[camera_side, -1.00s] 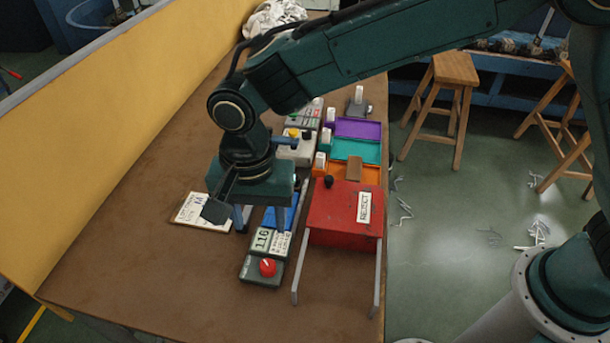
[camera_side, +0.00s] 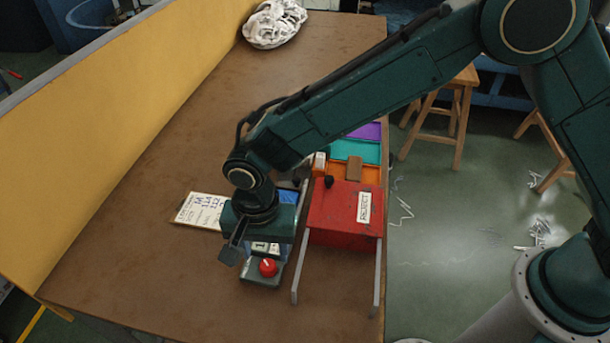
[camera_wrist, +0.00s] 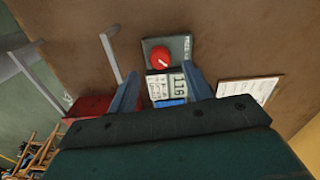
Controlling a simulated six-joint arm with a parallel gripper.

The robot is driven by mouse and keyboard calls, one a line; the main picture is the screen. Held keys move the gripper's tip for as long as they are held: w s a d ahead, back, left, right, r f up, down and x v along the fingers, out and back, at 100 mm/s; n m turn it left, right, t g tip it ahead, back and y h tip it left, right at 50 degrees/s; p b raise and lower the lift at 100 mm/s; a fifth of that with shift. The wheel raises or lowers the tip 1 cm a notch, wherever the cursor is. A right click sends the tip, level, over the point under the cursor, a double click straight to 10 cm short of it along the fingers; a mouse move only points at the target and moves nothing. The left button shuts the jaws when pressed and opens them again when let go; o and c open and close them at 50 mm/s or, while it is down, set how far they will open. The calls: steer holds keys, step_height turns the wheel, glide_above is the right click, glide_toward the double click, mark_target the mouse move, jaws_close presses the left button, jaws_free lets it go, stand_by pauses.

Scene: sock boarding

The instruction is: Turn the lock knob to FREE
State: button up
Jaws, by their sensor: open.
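The lock knob (camera_side: 268,267) is a round red knob with a white pointer mark, on a small dark green plate (camera_side: 254,277) at the near end of the table. In the wrist view the red knob (camera_wrist: 161,57) sits near the top middle, and small lettering on its plate is too small to read. My gripper (camera_wrist: 161,82) is open and empty, its two blue-grey fingers apart. The knob lies ahead of the fingertips, not between them. In the side view my gripper is above the counter unit just behind the knob and hides part of it.
A counter reading 116 (camera_wrist: 177,86) adjoins the knob plate. A red REJECT box (camera_side: 340,210) with two grey rails stands to the right. A written card (camera_side: 200,209) lies to the left. Coloured trays (camera_side: 358,150) are behind. The table's near left is clear.

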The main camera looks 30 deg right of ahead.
mark_target(268, 265)
steer(key=shift+f, duration=2.35)
steer(key=c, duration=1)
